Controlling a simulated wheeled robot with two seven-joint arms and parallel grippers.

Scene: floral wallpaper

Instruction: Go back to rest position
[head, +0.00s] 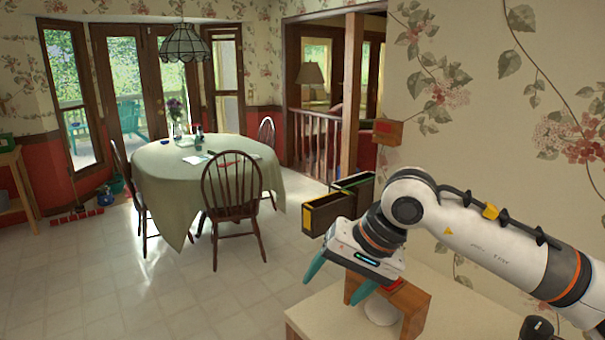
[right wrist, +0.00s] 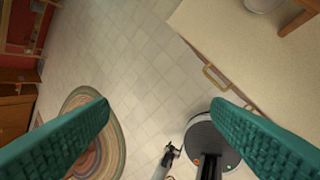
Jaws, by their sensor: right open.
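My right gripper (head: 340,279) is open and empty, its teal fingers pointing down in front of the wooden stand at the counter's left side. My left gripper does not show in the head view.
A pale counter (head: 465,315) carries a brown wooden stand (head: 414,300) and a white round object (head: 381,312). Dark boxes (head: 326,212) show behind my right wrist. A round table (head: 165,180) with chairs stands farther left. The tiled floor between is clear. A round rug (right wrist: 112,150) lies below.

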